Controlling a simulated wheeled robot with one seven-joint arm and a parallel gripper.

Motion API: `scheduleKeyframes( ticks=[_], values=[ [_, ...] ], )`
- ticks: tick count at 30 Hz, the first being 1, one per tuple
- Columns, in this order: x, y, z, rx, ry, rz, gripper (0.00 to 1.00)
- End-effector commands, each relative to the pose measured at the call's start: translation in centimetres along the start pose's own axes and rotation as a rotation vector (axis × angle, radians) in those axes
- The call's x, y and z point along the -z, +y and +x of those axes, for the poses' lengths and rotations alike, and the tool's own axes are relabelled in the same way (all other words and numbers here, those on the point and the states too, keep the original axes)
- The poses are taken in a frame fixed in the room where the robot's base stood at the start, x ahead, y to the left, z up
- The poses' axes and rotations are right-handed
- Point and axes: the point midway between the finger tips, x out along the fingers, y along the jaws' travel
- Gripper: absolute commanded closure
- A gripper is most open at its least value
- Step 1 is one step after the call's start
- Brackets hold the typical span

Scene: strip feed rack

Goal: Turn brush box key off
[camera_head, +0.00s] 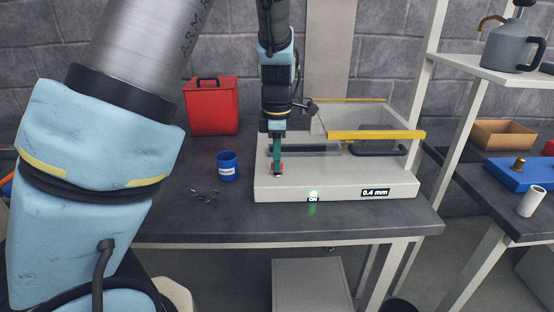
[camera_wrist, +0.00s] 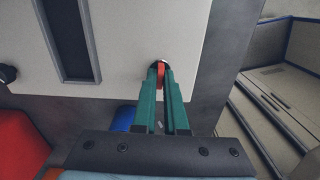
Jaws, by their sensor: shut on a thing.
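The brush box (camera_head: 340,187) is a white box on the dark bench.
A blue cup (camera_head: 228,167) stands left of the box, with small dark bits (camera_head: 205,195) on the bench nearby. A red bin (camera_head: 211,106) stands behind them. A yellow bar (camera_head: 376,135) crosses above the box's right part. A grey can (camera_head: 513,48) stands on the right shelf.

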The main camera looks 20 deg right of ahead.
Motion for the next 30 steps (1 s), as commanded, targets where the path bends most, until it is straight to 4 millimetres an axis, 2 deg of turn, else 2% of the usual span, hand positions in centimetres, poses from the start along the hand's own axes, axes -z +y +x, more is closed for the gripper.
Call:
scheduleKeyframes(
  ticks=[8,30],
  values=[
    [0.04,0.05,-0.15,-0.001,-0.001,0.163,1.0],
    [0.02,0.05,-0.05,-0.002,-0.001,0.86,1.0]
  ],
)
